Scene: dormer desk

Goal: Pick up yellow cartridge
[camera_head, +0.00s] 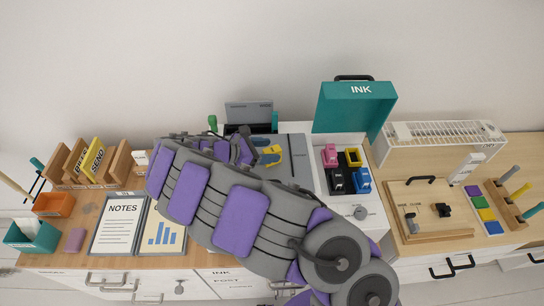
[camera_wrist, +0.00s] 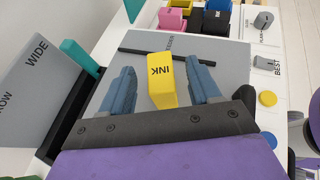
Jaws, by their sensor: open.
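The yellow cartridge (camera_wrist: 162,85), marked INK, shows in the wrist view on the grey top of the printer (camera_wrist: 225,55). It stands between the two blue-grey fingers of my gripper (camera_wrist: 160,68). The fingers are open, with a visible gap on each side of the cartridge.
A teal-lidded ink box (camera_head: 354,105) holds pink, black and blue cartridges beside a yellow-rimmed slot (camera_head: 353,157). The printer's raised grey flap (camera_wrist: 35,70) stands left in the wrist view. A wooden board (camera_head: 430,212) lies to the right.

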